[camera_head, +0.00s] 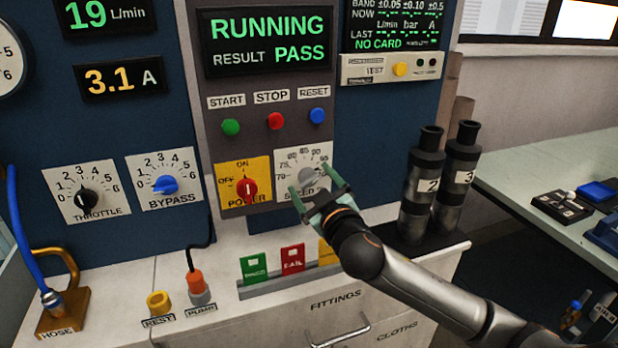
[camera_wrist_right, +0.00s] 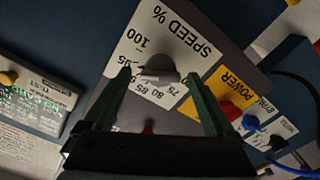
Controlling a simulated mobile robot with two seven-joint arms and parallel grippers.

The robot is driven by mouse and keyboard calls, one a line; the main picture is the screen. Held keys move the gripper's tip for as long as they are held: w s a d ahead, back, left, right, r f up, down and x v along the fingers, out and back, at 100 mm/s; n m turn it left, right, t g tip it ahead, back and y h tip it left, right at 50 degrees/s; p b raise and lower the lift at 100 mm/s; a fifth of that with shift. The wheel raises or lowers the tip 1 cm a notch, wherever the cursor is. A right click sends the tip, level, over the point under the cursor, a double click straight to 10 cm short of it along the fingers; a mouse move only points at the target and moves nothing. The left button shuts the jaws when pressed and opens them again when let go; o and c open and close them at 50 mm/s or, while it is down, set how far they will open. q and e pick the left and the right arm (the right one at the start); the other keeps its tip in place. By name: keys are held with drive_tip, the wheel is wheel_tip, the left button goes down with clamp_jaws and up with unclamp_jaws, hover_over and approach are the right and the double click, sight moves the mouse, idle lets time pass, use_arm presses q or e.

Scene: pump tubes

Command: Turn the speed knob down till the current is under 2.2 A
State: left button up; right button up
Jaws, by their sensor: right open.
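The speed knob (camera_head: 308,178) is grey and sits on a white SPEED % plate, partly hidden by my gripper in the head view. In the right wrist view the speed knob (camera_wrist_right: 160,66) lies between the fingers, with numbers around it. My right gripper (camera_head: 318,193) is open, its green fingers on either side of the knob; I cannot tell whether they touch it. It also shows in the right wrist view (camera_wrist_right: 163,85). The current display (camera_head: 122,79) reads 3.1 A in amber. My left gripper is not in view.
Left of the speed plate is the red POWER knob (camera_head: 247,187). Above are START, STOP and RESET buttons (camera_head: 275,121). The BYPASS knob (camera_head: 165,184) and THROTTLE knob (camera_head: 87,199) are further left. Two dark tubes (camera_head: 424,185) stand right of the gripper. The panel (camera_head: 265,55) reads RUNNING, PASS.

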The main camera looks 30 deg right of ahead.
drive_tip(key=shift+x, duration=0.9)
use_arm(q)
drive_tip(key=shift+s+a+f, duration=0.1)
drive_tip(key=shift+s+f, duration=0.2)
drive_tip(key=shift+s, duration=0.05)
use_arm(e)
drive_tip(key=c, duration=1.4)
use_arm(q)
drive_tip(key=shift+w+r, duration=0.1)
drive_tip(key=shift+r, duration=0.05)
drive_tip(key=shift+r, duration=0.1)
